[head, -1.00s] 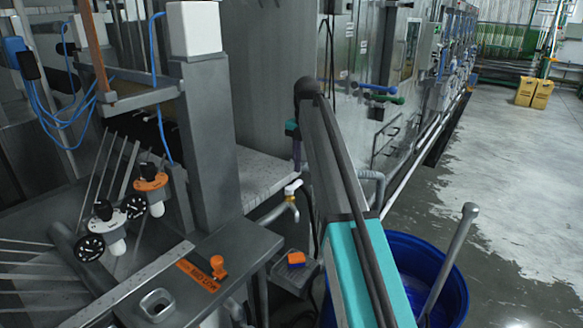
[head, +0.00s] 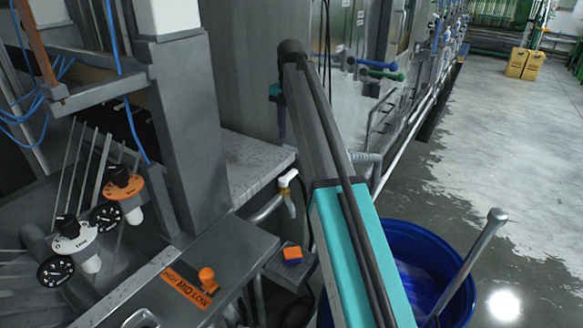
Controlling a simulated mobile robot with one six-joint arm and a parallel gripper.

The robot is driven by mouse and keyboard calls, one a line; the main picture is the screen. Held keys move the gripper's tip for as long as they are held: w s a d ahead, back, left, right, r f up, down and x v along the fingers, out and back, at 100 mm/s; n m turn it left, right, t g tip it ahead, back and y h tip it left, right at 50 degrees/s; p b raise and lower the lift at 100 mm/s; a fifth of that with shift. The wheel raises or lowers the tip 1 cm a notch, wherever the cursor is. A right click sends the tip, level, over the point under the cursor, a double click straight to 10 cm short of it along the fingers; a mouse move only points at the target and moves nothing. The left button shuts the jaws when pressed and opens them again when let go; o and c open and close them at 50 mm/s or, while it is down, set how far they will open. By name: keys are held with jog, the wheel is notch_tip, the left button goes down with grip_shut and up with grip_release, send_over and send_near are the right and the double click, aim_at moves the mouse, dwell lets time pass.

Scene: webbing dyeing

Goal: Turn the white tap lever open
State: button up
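My gripper (head: 282,122) shows as a narrow dark purple piece under a teal part at the arm's far end. In the picture it is above the lever, with a clear gap between them. The arm hides part of the gripper, and its finger opening cannot be made out.
A blue barrel (head: 430,255) with a grey rod stands right of my arm. A panel with an orange knob (head: 207,280) is front left. Wet floor is clear at right.

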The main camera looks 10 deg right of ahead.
aim_at(292, 172)
jog(key=shift+f, duration=0.1)
jog(key=shift+d+f+p, duration=0.15)
jog(key=shift+f+p, duration=2.25)
jog(key=shift+f, duration=4.45)
